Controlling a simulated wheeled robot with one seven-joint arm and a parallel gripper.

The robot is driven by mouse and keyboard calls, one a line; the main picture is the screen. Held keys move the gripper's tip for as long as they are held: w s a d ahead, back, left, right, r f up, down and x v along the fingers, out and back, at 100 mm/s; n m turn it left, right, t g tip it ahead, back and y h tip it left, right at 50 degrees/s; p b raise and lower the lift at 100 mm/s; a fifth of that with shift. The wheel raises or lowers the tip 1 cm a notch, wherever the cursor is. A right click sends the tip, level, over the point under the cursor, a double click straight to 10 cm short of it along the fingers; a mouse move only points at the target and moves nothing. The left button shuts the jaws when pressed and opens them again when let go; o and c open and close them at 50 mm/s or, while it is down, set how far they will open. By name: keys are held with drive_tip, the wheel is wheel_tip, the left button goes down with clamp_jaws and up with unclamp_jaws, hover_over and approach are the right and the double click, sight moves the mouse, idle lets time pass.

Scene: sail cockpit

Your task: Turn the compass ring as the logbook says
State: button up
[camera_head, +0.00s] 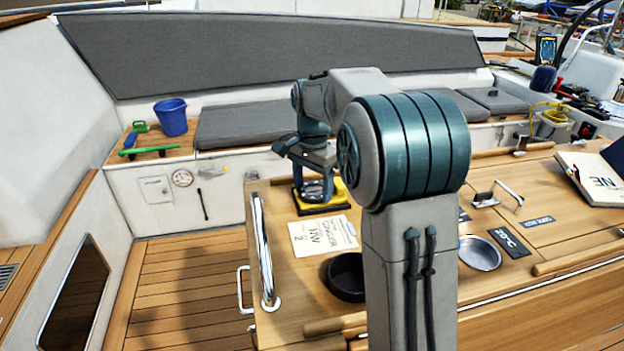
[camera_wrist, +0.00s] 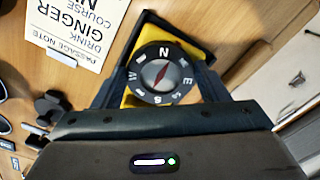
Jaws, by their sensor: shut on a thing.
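The compass (camera_wrist: 161,75) has a dark ring with white letters and a red needle. In the wrist view its N is at the top, E at right and W at left. It sits on a yellow base in a black tray (camera_head: 322,209) on the wooden table. My gripper (camera_wrist: 161,80) is shut on the compass ring, one finger on each side. In the head view my gripper (camera_head: 315,178) is over the compass, which it partly hides. The open logbook (camera_head: 588,178) lies at the right with large letters NE on its page.
A passage note (camera_head: 323,235) lies in front of the compass; it reads GINGER and seemingly NW. A black round bowl (camera_head: 346,277), a metal dish (camera_head: 479,254) and a ZERO-like label plate (camera_head: 510,243) are on the table. A steel rail (camera_head: 263,250) runs along its left edge.

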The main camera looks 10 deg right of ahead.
sight(313, 191)
drive_tip(key=shift+n+p, duration=0.7)
drive_tip(key=shift+n, duration=1.4)
drive_tip(key=o, duration=1)
drive_tip(key=shift+s, duration=0.1)
drive_tip(key=shift+r, duration=0.1)
wheel_tip(313, 191, up, 14)
drive_tip(key=shift+f+p, duration=0.15)
drive_tip(key=shift+p, duration=0.45)
